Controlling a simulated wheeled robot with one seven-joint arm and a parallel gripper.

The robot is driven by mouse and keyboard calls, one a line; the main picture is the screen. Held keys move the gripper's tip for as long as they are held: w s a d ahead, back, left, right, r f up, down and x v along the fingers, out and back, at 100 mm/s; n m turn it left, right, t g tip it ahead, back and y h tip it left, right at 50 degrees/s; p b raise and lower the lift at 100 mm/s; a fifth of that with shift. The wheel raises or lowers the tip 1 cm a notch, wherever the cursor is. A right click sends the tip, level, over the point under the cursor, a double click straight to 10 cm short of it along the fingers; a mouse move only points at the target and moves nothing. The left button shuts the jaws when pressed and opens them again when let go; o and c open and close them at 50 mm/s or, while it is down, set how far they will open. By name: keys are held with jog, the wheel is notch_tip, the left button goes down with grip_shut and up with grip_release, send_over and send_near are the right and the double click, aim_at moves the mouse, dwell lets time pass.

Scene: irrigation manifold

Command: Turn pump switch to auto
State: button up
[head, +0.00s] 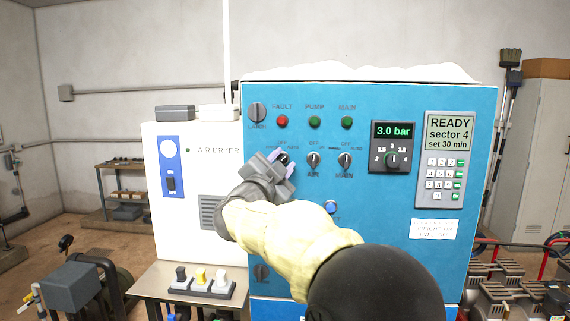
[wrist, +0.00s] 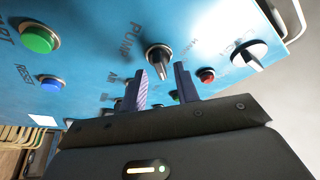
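The pump switch (head: 283,158) is a dark rotary knob, leftmost in the row of three on the blue panel (head: 400,225). In the wrist view the knob (wrist: 160,56) stands beside the PUMP lettering. My gripper (head: 280,161) is open in front of it, and it also shows in the wrist view (wrist: 161,78). The knob appears just beyond and between the two fingertips, with no clear contact. My gripper partly covers the switch and its label in the head view, and I cannot tell which mark it points to.
The air switch (head: 313,160) and main switch (head: 345,160) are close by on the right. Red fault (head: 282,121) and green pump (head: 315,122) lamps sit above. A blue button (head: 330,207) is below. A white air dryer (head: 180,225) stands to the left.

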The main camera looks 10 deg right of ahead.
jog(key=shift+a, duration=0.1)
jog(key=shift+s+a+f, duration=0.15)
jog(key=shift+a, duration=0.05)
jog(key=b+v, duration=0.5)
jog(key=v, duration=1.2)
jog(key=shift+d+b, duration=0.15)
jog(key=shift+b, duration=0.15)
